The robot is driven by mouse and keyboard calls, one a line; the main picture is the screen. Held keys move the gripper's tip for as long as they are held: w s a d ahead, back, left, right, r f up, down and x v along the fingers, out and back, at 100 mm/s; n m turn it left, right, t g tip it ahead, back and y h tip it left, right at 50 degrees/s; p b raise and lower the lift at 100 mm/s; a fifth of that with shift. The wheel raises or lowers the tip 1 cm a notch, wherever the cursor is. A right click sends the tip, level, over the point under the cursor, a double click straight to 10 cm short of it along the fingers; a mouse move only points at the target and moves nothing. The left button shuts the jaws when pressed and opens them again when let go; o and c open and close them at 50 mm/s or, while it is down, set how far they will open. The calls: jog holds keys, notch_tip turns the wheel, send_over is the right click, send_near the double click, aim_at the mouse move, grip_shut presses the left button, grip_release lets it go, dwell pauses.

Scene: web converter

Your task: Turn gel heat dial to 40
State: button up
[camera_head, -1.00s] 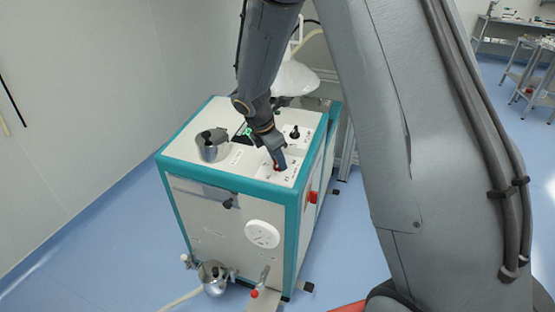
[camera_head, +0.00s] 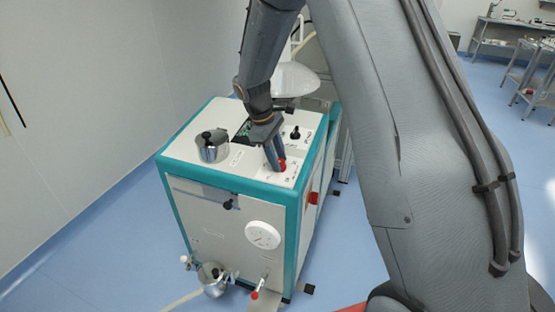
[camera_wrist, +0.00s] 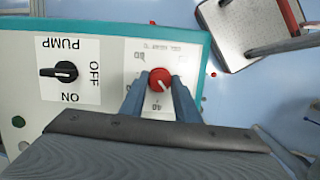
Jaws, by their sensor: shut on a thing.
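The red gel heat dial (camera_wrist: 160,77) sits on a white label panel (camera_wrist: 188,55) that appears upside down in the wrist view. The label has marks of 60 and 40. A white pointer line on the dial slants toward the lower right of that view; its exact reading is hard to tell. My gripper (camera_wrist: 160,84) is shut on the dial, one finger on each side.
A black PUMP knob (camera_wrist: 65,71) with OFF and ON marks is left of the dial in the wrist view. A red switch (camera_head: 313,197) is on the machine's right side.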

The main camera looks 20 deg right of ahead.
jog(key=m, duration=0.2)
jog(key=m+y, duration=0.1)
jog(key=m, duration=0.1)
jog(key=shift+w+d+m+g, duration=0.1)
jog(key=shift+w+m+g, duration=0.05)
jog(key=shift+m+g, duration=0.15)
jog(key=shift+r+m+y, duration=0.1)
jog(key=shift+m+y, duration=0.2)
jog(key=shift+m, duration=1.6)
jog(key=o, duration=1)
jog(key=shift+o, duration=0.2)
jog(key=shift+w+a+r+b, duration=0.15)
jog(key=shift+r+b, duration=0.25)
jog(key=shift+r, duration=0.85)
jog(key=shift+w+a+r+b, duration=0.15)
jog(key=shift+r+b, duration=0.25)
jog(key=shift+r, duration=0.9)
jog(key=shift+w+a+r+b, duration=0.15)
jog(key=shift+r+b, duration=0.25)
jog(key=shift+r, duration=0.85)
jog(key=shift+s, duration=0.1)
